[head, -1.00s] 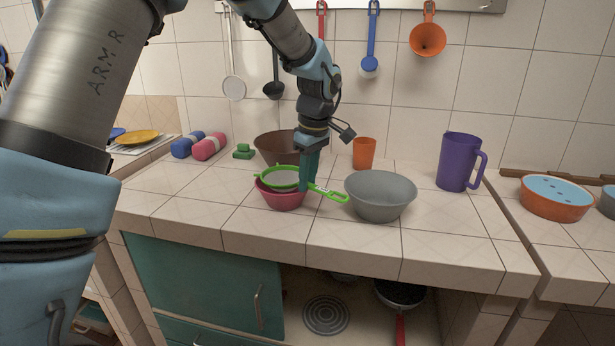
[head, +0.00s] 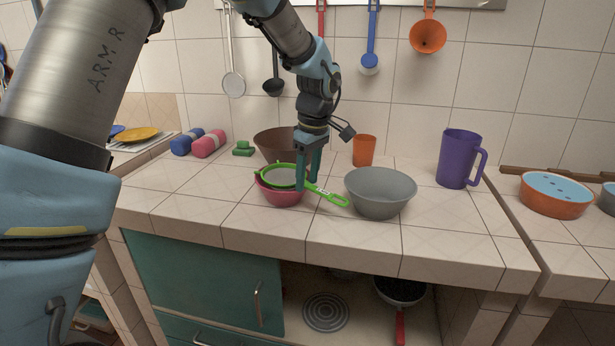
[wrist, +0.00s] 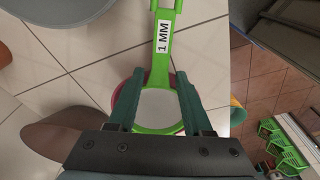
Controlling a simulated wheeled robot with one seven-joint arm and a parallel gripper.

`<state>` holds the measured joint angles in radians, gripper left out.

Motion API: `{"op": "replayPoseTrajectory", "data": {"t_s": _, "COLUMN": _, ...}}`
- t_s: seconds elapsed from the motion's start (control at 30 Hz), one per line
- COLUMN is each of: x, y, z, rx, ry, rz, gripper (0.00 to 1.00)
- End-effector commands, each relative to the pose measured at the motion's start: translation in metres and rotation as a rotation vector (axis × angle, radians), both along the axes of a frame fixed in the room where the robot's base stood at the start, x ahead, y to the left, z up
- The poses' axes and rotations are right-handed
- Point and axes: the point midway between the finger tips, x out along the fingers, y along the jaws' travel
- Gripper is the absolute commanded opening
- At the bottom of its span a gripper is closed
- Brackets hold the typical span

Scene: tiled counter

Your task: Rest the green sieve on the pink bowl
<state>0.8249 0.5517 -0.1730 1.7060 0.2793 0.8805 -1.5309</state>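The green sieve (head: 281,176) sits over the pink bowl (head: 279,196), its rim at the bowl's top and its handle pointing right and toward the counter's front. In the wrist view the sieve (wrist: 158,108) has a white mesh and a "1 MM" label on its handle; a sliver of the pink bowl (wrist: 121,103) shows beneath. My gripper (head: 308,187) is over the sieve where the handle meets the rim. In the wrist view its fingers (wrist: 158,92) are spread, one on each side of the sieve, with gaps to it.
A grey bowl (head: 380,194) stands close to the right of the sieve's handle. Behind are a brown bowl (head: 275,143) and an orange cup (head: 364,151). A purple jug (head: 458,159) stands farther right. The front tiles are clear.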

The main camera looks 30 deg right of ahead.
Motion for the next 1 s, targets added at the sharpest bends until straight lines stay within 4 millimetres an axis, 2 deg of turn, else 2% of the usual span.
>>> {"op": "replayPoseTrajectory", "data": {"t_s": 0.33, "x": 0.000, "y": 0.000, "z": 0.000, "rx": 0.001, "ry": 0.000, "rz": 0.000, "gripper": 0.60}}
{"op": "replayPoseTrajectory", "data": {"t_s": 0.47, "x": 0.000, "y": 0.000, "z": 0.008, "rx": -0.001, "ry": -0.001, "rz": 0.001, "gripper": 0.60}}
{"op": "replayPoseTrajectory", "data": {"t_s": 0.8, "x": -0.008, "y": -0.004, "z": 0.071, "rx": -0.003, "ry": -0.002, "rz": -0.001, "gripper": 0.60}}
{"op": "replayPoseTrajectory", "data": {"t_s": 1.0, "x": -0.011, "y": -0.005, "z": 0.098, "rx": -0.001, "ry": -0.002, "rz": 0.000, "gripper": 0.60}}
